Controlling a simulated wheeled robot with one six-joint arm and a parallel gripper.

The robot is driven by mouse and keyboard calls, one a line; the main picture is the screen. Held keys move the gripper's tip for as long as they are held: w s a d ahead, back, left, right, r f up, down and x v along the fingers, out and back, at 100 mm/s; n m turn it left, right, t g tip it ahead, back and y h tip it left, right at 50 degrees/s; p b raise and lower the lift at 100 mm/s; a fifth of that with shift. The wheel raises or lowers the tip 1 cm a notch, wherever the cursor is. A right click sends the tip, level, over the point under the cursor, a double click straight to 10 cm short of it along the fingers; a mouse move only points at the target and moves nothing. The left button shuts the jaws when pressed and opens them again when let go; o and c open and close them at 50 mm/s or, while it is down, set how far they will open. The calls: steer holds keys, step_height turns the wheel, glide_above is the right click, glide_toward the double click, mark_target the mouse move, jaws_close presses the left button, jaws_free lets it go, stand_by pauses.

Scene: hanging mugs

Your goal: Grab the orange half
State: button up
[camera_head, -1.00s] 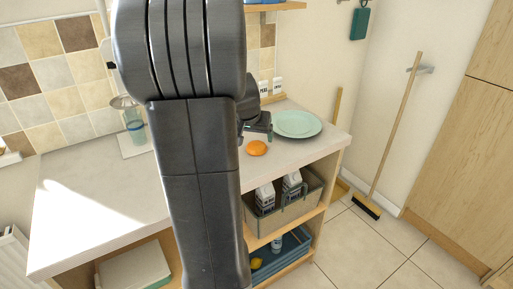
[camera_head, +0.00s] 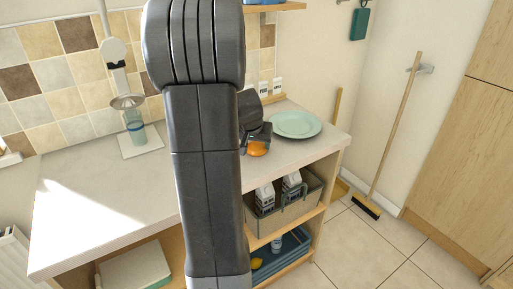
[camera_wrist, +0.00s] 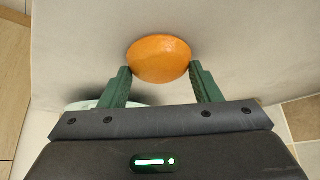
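The orange half (camera_head: 257,149) lies on the light countertop, near its front edge. In the wrist view the orange half (camera_wrist: 159,59) shows its rounded orange side, just beyond and between the fingertips. My gripper (camera_wrist: 160,72) is open, with one green finger on each side of the fruit. In the head view my gripper (camera_head: 257,138) is right at the fruit and covers its upper part. I cannot tell whether the fingers touch it.
A pale green plate (camera_head: 296,125) sits on the counter, right of the fruit. A glass dispenser (camera_head: 135,124) stands at the back left. Below the counter (camera_head: 100,200) are a basket with cartons (camera_head: 290,208) and a blue crate (camera_head: 285,254). The counter's left part is clear.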

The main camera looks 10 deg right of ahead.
steer(key=c, duration=0.3)
steer(key=shift+r, duration=0.15)
